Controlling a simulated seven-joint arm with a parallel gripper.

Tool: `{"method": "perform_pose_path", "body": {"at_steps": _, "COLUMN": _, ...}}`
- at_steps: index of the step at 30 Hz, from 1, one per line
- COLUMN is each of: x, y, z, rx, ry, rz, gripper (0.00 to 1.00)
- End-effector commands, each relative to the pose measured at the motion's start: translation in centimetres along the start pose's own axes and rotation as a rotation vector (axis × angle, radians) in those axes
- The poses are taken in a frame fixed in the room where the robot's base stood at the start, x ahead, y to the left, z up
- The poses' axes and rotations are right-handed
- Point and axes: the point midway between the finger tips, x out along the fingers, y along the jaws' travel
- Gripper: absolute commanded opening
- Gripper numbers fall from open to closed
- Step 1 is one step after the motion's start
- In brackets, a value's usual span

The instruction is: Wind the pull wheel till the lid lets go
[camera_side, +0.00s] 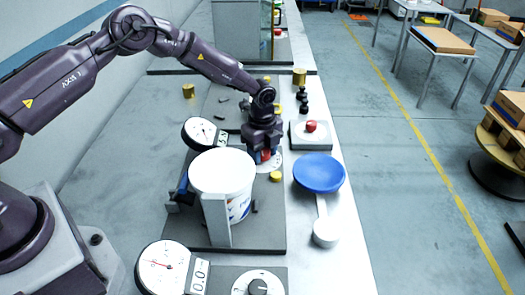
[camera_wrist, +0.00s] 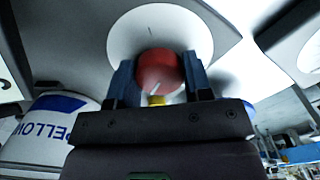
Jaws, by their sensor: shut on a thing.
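My gripper (camera_side: 264,150) points down at the red pull wheel (camera_wrist: 158,66) beside the white tub. In the wrist view my gripper (camera_wrist: 160,80) has one finger on each side of the red wheel, shut on it. A white line marks the wheel's face, and a white round dial plate (camera_wrist: 122,38) lies behind it. The white tub (camera_side: 240,208) stands upright with a flat white lid (camera_side: 222,170), which looks seated on it. Blue lettering shows on the tub (camera_wrist: 50,128) in the wrist view. A round gauge (camera_side: 203,132) with a small readout stands behind the tub; its reading is unclear.
A blue dish (camera_side: 319,173) and a box with a red button (camera_side: 311,127) stand right of the tub. A second gauge (camera_side: 163,268) reading 0.0 and a black knob (camera_side: 258,286) are in front. Brass weights (camera_side: 299,77) stand farther back.

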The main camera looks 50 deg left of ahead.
Motion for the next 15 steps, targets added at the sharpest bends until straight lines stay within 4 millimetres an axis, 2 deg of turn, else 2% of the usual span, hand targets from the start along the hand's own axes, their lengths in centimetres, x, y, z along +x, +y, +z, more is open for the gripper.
{"method": "perform_pose_path", "body": {"at_steps": 6, "x": -0.1, "y": 0.02, "z": -0.04, "rx": 0.178, "ry": 0.001, "rz": 0.001, "gripper": 0.22}}
{"method": "perform_pose_path", "body": {"at_steps": 15, "x": -0.11, "y": 0.04, "z": -0.02, "rx": 0.342, "ry": 0.0, "rz": 0.001, "gripper": 0.22}}
